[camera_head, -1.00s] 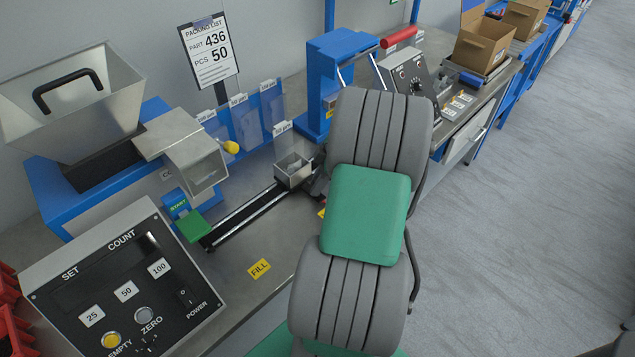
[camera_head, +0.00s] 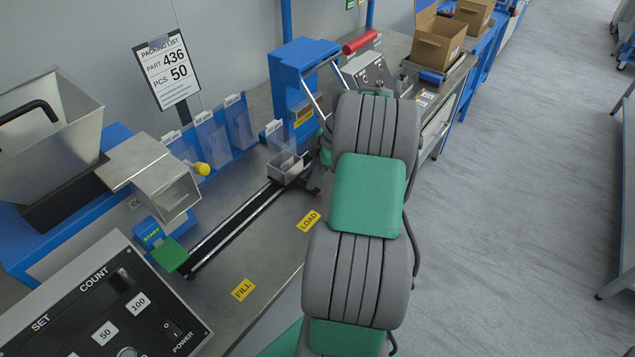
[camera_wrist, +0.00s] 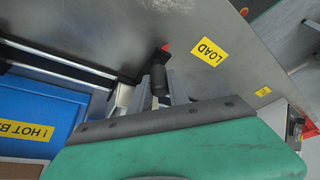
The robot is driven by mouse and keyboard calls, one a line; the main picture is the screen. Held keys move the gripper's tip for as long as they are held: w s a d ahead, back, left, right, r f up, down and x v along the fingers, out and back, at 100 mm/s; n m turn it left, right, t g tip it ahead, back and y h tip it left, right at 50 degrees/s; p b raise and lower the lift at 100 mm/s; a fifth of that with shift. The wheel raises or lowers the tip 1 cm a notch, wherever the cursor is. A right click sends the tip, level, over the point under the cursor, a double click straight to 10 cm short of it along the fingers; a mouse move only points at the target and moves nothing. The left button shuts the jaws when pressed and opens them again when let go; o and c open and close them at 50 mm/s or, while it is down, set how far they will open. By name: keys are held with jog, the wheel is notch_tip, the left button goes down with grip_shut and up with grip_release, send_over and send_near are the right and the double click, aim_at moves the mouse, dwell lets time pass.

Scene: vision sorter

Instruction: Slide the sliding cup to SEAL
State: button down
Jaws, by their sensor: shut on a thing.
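The sliding cup (camera_head: 287,166) is a small grey open box at the far end of the visible rail (camera_head: 232,232), beside the blue press (camera_head: 300,85). A yellow LOAD label (camera_head: 309,220) lies on the bench near it, and a FILL label (camera_head: 243,290) lies farther back along the rail. My gripper (camera_wrist: 160,88) is shut on the cup's dark upright handle (camera_wrist: 158,75). In the head view my arm hides most of the gripper. No SEAL label is readable; a small yellow label (camera_wrist: 263,91) shows beyond LOAD in the wrist view.
A hopper (camera_head: 55,130) with a metal chute (camera_head: 170,195) stands left of the rail. The counting panel (camera_head: 105,310) is at lower left.

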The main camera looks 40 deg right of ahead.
dwell(0.3)
jog(key=c, duration=1.3)
grip_release()
jog(key=shift+o, duration=0.2)
jog(key=v, duration=0.7)
jog(key=shift+d+r+p, duration=0.25)
jog(key=shift+r+p, duration=0.1)
jog(key=shift+p, duration=0.05)
jog(key=shift+s, duration=0.1)
